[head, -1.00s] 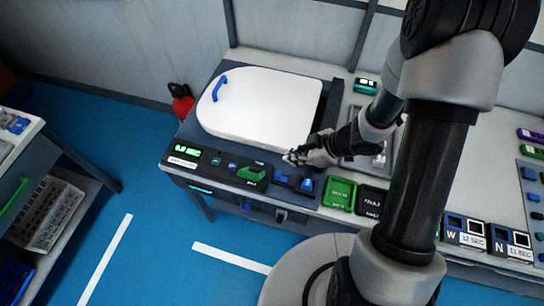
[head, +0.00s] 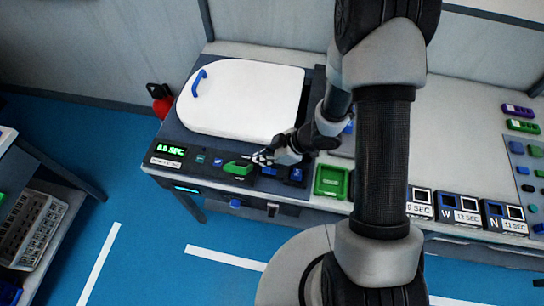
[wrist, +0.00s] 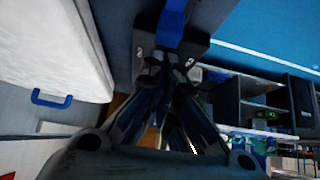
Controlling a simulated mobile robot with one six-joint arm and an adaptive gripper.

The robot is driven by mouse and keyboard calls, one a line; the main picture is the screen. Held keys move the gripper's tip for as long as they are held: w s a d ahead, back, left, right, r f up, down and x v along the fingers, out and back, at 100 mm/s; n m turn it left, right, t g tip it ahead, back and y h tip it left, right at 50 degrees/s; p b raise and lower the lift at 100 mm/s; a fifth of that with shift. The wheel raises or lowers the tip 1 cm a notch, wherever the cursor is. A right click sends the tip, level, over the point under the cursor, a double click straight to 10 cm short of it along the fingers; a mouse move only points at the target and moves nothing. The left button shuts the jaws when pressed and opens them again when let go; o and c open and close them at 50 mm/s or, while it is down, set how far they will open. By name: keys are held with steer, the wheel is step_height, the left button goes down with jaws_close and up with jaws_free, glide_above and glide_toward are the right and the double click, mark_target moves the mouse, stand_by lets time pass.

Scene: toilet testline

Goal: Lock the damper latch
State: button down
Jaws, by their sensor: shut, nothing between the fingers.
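The white lid (head: 245,97) with a blue handle (head: 198,83) lies closed on the dark test bench; the handle also shows in the wrist view (wrist: 51,98). Along the front panel are a green raised piece (head: 238,168) and blue pieces (head: 294,176) to its right. I cannot tell for sure which is the damper latch. My gripper (head: 262,158) is shut and empty, just behind and right of the green piece. In the wrist view its fingertips (wrist: 165,62) are close to a dark block with a blue lever (wrist: 173,22); contact is unclear.
A lit display (head: 170,151) is at the panel's left end. A green tray (head: 331,181) and timer blocks (head: 460,208) stand to the right. A red object (head: 162,102) is behind the bench's left end. Blue floor is free in front.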

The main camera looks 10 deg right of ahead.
steer(key=shift+b+x, duration=0.3)
steer(key=shift+x, duration=0.8)
steer(key=shift+s+d+r+p, duration=0.1)
steer(key=shift+s+d+p, duration=0.1)
steer(key=shift+d+p, duration=0.35)
steer(key=shift+s+d+p, duration=0.2)
steer(key=shift+d+p, duration=0.1)
steer(key=shift+d, duration=0.35)
steer(key=shift+s, duration=0.1)
